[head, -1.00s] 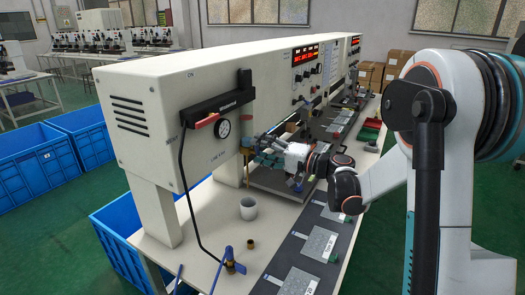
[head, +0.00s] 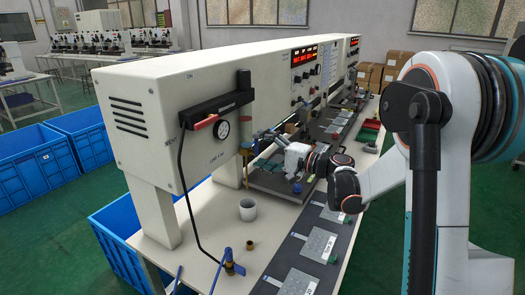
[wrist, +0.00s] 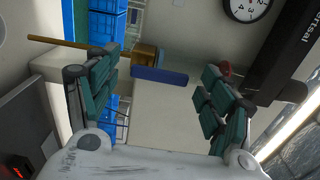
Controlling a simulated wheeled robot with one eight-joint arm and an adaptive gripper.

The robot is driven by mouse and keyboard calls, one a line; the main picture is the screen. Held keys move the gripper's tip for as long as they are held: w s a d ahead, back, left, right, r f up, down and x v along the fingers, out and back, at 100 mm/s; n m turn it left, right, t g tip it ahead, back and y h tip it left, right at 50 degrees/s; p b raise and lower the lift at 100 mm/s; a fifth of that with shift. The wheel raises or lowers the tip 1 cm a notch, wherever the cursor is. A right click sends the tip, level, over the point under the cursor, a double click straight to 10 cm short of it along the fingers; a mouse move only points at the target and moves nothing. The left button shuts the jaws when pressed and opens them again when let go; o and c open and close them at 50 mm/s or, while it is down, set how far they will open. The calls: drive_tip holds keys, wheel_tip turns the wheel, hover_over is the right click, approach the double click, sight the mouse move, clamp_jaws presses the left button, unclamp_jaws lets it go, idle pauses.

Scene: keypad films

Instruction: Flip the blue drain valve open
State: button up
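The drain valve has a blue lever (wrist: 160,75) on a brass-coloured body (wrist: 146,58), with a brass pipe (wrist: 70,43) running off to the left in the wrist view. In the head view the brass pipe (head: 246,166) hangs under the front of the cream cabinet; the lever is small and hard to make out beside my gripper. My gripper (wrist: 160,82) is open and empty, with teal finger pads. The lever lies ahead between the two fingers, with a visible gap on both sides. In the head view my gripper (head: 275,142) is just right of the pipe.
The cream cabinet (head: 160,130) carries a gauge (head: 221,130) and a black bracket with a red-ended handle (head: 205,122). Below, a white cup (head: 248,210) and a second blue-handled fitting (head: 230,264) stand on the bench. Blue crates (head: 30,160) are at the left.

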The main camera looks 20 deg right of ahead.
drive_tip(key=v, duration=1.2)
idle(0.3)
